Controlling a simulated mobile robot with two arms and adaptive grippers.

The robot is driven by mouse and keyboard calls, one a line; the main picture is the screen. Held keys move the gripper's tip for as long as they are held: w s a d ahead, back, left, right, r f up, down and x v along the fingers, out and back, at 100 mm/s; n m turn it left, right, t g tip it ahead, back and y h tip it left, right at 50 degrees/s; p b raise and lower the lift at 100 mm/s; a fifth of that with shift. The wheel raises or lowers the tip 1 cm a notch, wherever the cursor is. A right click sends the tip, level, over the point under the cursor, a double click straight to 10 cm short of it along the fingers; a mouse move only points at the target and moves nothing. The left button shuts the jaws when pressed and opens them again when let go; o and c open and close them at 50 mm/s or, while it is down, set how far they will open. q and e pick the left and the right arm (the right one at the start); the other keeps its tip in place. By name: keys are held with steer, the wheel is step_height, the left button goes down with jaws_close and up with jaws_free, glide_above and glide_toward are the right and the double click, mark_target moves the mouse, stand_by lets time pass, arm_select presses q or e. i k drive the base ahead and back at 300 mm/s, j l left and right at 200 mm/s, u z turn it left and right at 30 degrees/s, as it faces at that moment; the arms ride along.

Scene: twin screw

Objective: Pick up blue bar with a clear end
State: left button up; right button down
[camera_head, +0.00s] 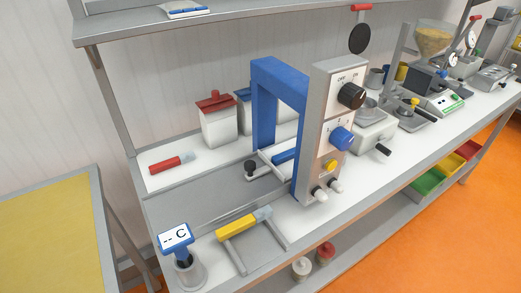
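A blue bar (285,156) lies on a pale tray inside the blue arch (264,110) of a machine on the bench. The machine's front panel hides its right part, and I cannot make out a clear end on it. A red bar (165,166) with a pale, clear-looking end lies on the bench at the left. A yellow bar (237,227) with a similar end lies on a small metal tray (262,255) near the front. Neither of my grippers is in view.
The machine's control panel (327,120) stands beside the arch. A cup with a blue display (175,237) stands at the front left. Red-lidded and blue-lidded canisters (217,125) stand behind. A shelf (150,22) hangs above. A yellow-topped table (45,240) is at the left.

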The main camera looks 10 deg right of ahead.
mark_target(280, 158)
steer(key=i+l+u, duration=0.1)
steer(key=l+u, duration=0.35)
steer(key=l, duration=0.15)
steer(key=l+u, duration=0.45)
steer(key=l, duration=0.15)
